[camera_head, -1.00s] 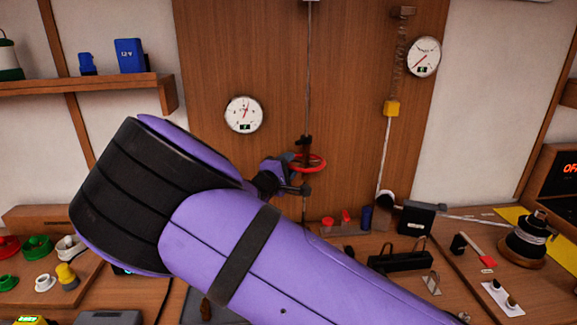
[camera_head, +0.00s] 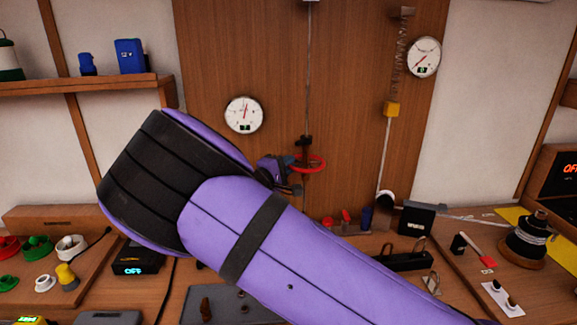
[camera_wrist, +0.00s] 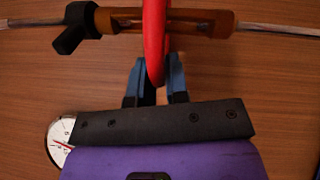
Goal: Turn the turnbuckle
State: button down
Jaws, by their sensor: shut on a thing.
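The turnbuckle (camera_wrist: 190,23) is a bronze-coloured open body on a line, with a black fitting at one end, in front of the wooden panel. In the head view it hangs on the vertical line, and its red ring (camera_head: 316,165) circles it. In the wrist view the red ring (camera_wrist: 154,42) is seen edge-on across the body. My gripper (camera_wrist: 156,75) is shut on the near rim of the red ring, one blue-grey finger on each side. In the head view my purple arm partly hides the gripper, which is left of the ring.
A round dial (camera_head: 244,115) is left of the line, and another dial (camera_head: 424,57) hangs upper right beside a spring and yellow block (camera_head: 390,109). The bench below holds a black spool (camera_head: 527,238), a black box (camera_head: 416,218) and several small parts.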

jog(key=m+g+h, duration=0.1)
jog(key=g, duration=0.1)
jog(key=w+m+g+h, duration=0.1)
jog(key=m+g+h, duration=0.1)
jog(key=shift+w, duration=0.2)
jog(key=shift+w+d+m+g+h, duration=0.2)
jog(key=shift+m+g+h, duration=0.35)
jog(key=shift+g, duration=0.45)
jog(key=shift+w+d+m+g+h, duration=0.1)
jog(key=shift+w+m+g+h, duration=0.25)
jog(key=shift+m+g, duration=0.55)
jog(key=shift+g, duration=0.3)
jog(key=c, duration=1.1)
grip_release()
jog(key=shift+c, duration=0.2)
jog(key=shift+a, duration=0.15)
jog(key=v, duration=1)
jog(key=shift+a, duration=0.25)
jog(key=shift+s+f, duration=0.1)
jog(key=shift+s, duration=0.1)
